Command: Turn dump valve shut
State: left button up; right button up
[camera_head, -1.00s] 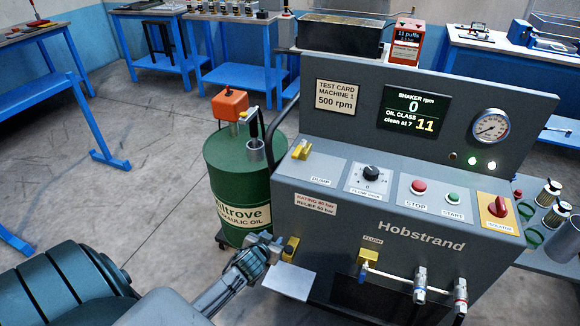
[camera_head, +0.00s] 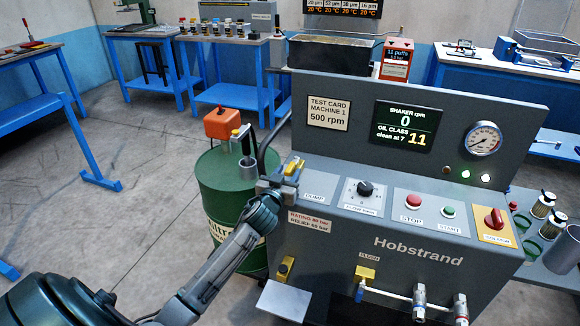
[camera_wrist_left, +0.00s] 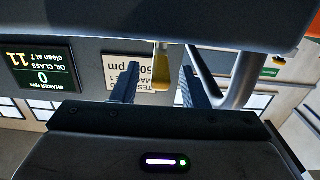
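The dump valve's yellow lever (camera_head: 292,165) stands at the left end of the sloping panel, beside the DUMP label (camera_head: 314,187). My left gripper (camera_head: 283,180) is right at this lever and partly hides it. In the left wrist view the yellow lever (camera_wrist_left: 161,66) stands between the two spread fingers (camera_wrist_left: 160,88), with gaps on both sides. The gripper looks open there; I see no finger touching the lever. The lever's base is hidden. My right gripper is not in view.
A black curved rail (camera_head: 270,138) and a green oil drum (camera_head: 212,185) stand close left of the lever. A lower yellow lever (camera_head: 285,268) and a grey plate (camera_head: 284,299) are below. The flow knob (camera_head: 365,187) and stop button (camera_head: 413,201) lie to the right.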

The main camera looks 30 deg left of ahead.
pick_arm(q)
jog(key=shift+x, duration=1.25)
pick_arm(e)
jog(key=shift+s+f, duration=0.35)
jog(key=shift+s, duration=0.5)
pick_arm(q)
grip_shut()
jog(key=shift+f, duration=0.1)
